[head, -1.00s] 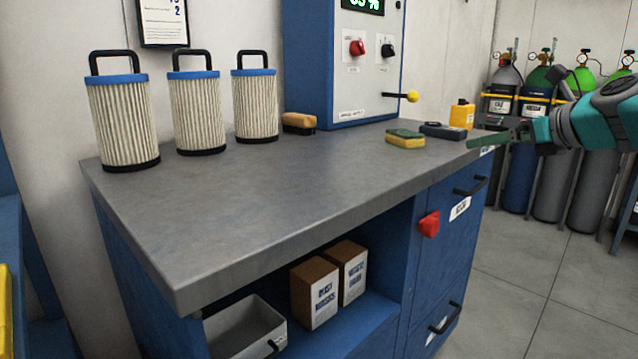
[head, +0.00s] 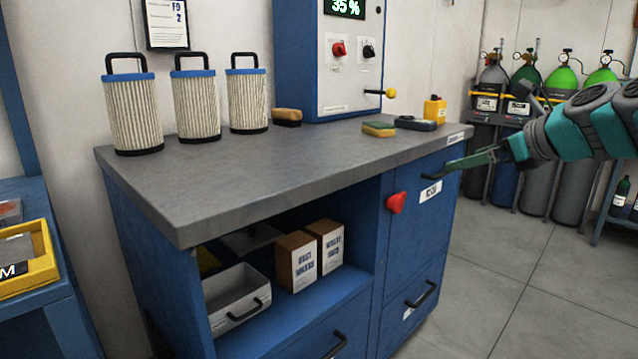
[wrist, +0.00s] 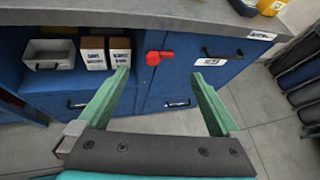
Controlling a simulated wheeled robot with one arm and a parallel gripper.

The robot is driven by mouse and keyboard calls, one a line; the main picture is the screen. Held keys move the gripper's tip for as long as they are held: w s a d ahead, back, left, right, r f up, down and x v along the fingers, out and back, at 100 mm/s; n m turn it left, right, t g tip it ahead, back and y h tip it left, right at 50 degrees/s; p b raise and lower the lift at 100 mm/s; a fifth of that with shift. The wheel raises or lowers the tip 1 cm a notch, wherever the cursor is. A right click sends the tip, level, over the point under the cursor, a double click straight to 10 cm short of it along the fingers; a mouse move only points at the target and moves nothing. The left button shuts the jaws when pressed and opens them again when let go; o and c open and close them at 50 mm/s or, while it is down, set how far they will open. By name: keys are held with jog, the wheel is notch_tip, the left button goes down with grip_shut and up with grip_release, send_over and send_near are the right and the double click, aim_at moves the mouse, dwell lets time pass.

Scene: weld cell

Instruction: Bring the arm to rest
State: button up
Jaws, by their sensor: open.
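My gripper (head: 474,161) is at the right in the head view, at the end of my teal and dark grey arm. It is in the air in front of the right part of the blue workbench (head: 410,228). In the wrist view my gripper (wrist: 165,98) has its two green fingers wide apart with nothing between them. Past the fingers the wrist view shows the bench front with a red knob (wrist: 153,58). The fingertips look apart from the bench.
Three filters with blue rims (head: 197,105) stand on the grey worktop (head: 240,172). A blue control cabinet (head: 300,60) stands behind, with a sponge (head: 379,129) near it. The shelf below holds boxes (head: 297,262) and a grey bin (head: 236,300). Gas cylinders (head: 535,180) stand at the right; floor (head: 500,275) is clear.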

jog(key=s+a+f+n+g, duration=0.7)
jog(key=s+a+f+n, duration=0.6)
jog(key=a+f, duration=0.35)
jog(key=s+d+f+n+g+h, duration=0.1)
jog(key=s+f+n+g+h, duration=0.1)
jog(key=s+f+n, duration=0.5)
jog(key=s+d+f+n+g+h, duration=0.1)
jog(key=s+f+n+g+h, duration=0.2)
jog(key=s+f+n, duration=0.5)
jog(key=s+f, duration=0.2)
jog(key=s, duration=0.8)
jog(key=shift+g, duration=0.4)
jog(key=shift+d, duration=0.1)
